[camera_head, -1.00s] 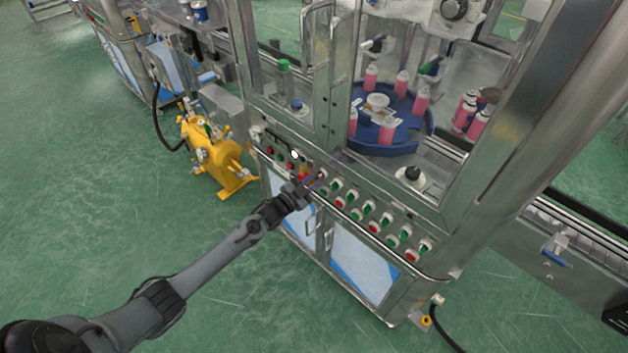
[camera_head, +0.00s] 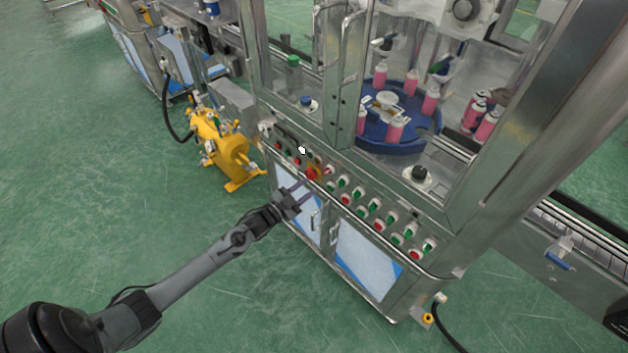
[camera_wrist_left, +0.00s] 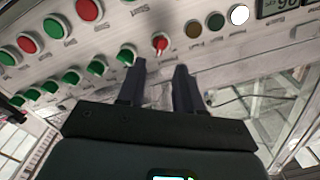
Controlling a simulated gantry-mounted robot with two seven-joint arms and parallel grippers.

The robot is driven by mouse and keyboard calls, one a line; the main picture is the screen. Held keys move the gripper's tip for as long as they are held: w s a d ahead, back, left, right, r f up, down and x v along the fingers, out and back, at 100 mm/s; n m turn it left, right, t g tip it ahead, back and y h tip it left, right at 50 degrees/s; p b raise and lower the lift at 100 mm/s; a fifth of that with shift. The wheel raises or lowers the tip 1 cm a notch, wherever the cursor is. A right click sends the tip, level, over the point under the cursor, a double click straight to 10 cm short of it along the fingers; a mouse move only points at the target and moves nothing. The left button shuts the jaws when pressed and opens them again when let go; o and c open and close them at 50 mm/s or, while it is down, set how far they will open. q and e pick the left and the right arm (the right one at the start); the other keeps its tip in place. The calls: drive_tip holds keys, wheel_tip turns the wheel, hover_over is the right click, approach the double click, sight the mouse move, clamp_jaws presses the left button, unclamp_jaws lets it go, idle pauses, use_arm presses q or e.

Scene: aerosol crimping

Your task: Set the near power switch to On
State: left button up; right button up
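A small red-handled switch (camera_wrist_left: 160,45) on a white base is on the control panel in the left wrist view, just beyond the fingertips. It also shows small in the head view (camera_head: 328,169), right of a red mushroom button (camera_head: 312,173). I cannot read its label or tell its setting for sure. My left gripper (camera_head: 302,186) is in front of the panel's lower edge, below the switch. In the left wrist view its two fingers (camera_wrist_left: 161,66) are parted with nothing between them, apart from the switch. My right gripper is not in view.
Rows of red and green controls (camera_head: 376,204) fill the panel to the right. A white round light (camera_wrist_left: 239,15) is beside small dark lamps. A yellow pump (camera_head: 220,145) stands left of the cabinet. The green floor in front is clear.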

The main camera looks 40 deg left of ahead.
use_arm(q)
drive_tip(key=shift+s+a, duration=0.1)
drive_tip(key=shift+s, duration=1.55)
